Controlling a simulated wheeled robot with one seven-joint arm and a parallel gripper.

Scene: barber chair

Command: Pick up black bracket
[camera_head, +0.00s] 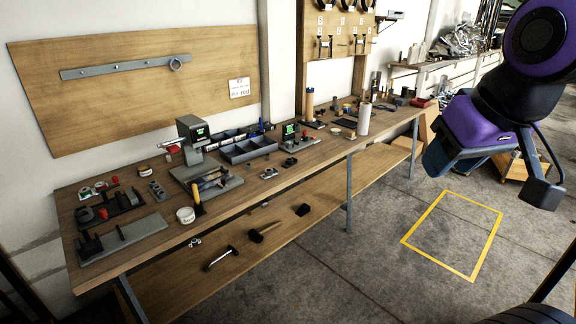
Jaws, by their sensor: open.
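My gripper (492,175) hangs in the air at the upper right, on my purple and black arm. It is open and apart from the workbench, with nothing seen in it. Several small dark pieces could be the black bracket, and I cannot tell which it is. One dark upright piece (91,245) stands on a grey plate at the bench's near left end. A dark low part (289,162) lies near the middle of the bench. My gripper is far to the right of both.
The long wooden workbench (240,190) also holds a grey machine (194,130), a divided tray (248,147), a white tub (185,215) and a white cylinder (364,118). Hammers (221,258) lie on the lower shelf. The floor inside the yellow outline (472,279) is clear.

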